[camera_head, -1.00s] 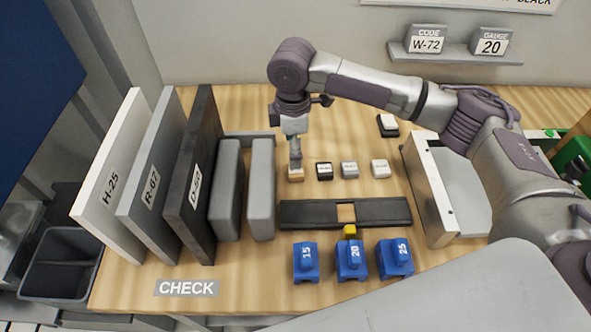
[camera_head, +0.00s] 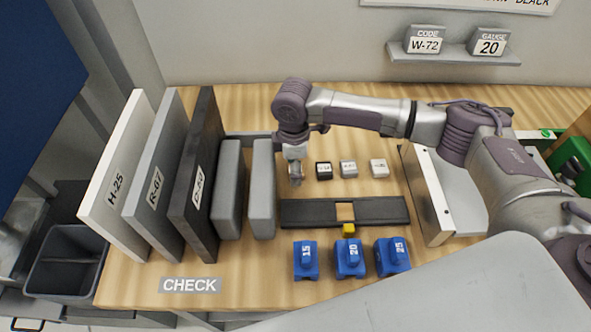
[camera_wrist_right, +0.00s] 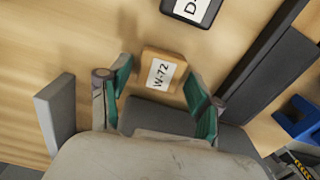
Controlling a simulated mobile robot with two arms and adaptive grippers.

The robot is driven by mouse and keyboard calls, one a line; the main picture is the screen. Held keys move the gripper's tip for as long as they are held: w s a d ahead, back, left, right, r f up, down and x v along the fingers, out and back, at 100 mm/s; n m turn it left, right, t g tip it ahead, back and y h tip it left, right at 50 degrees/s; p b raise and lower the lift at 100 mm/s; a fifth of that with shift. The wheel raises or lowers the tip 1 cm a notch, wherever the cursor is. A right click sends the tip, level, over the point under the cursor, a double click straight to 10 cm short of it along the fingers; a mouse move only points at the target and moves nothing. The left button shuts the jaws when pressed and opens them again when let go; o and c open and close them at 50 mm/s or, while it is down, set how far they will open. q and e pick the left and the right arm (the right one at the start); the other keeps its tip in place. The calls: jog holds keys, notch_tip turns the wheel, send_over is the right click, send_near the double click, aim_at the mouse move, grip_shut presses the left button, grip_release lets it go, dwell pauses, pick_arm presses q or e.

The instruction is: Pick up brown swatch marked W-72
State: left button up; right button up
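The brown swatch (camera_wrist_right: 163,72) bears a white label reading W-72 and lies on the wooden table in the right wrist view. My right gripper (camera_wrist_right: 160,92) is open, with its green-padded fingers on either side of the swatch's near side. Gaps show between the fingers and the swatch. In the head view my right gripper (camera_head: 295,178) points down over the swatch's spot and hides it. My left gripper is out of view.
A dark swatch (camera_head: 323,170), a grey one (camera_head: 348,169) and a white one (camera_head: 379,168) stand to the right. Upright panels (camera_head: 200,180) and grey blocks (camera_head: 262,190) are close on the left. A black slotted bar (camera_head: 380,211) and blue blocks (camera_head: 349,259) lie in front.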

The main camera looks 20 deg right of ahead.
jog(key=c, duration=0.6)
jog(key=shift+r, duration=0.1)
